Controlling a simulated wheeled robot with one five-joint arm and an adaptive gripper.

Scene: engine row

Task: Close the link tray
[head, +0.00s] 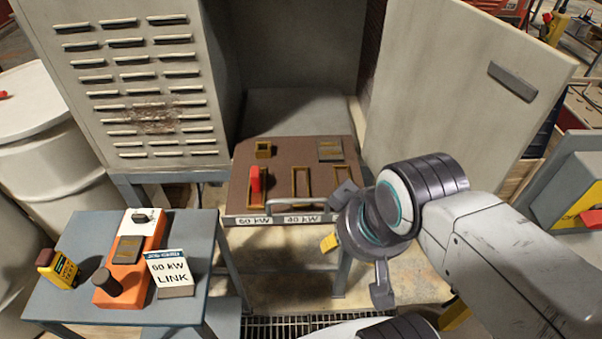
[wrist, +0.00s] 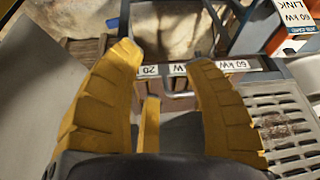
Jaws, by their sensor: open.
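The link tray (head: 279,171) is a brown board sticking out from the open cabinet, with a grey front edge carrying kW labels and a grey bar handle (head: 299,203). A red piece (head: 255,180) stands in its left slot; the other two framed slots look empty. My gripper (head: 342,242) is at the tray's front right corner, near the handle. In the wrist view its yellow fingers (wrist: 165,62) are spread and empty, with the tray's labelled front edge (wrist: 178,68) showing between and beyond them. Contact with the tray cannot be told.
The louvred cabinet side (head: 145,85) stands left and the open door (head: 465,80) right, close to my arm.

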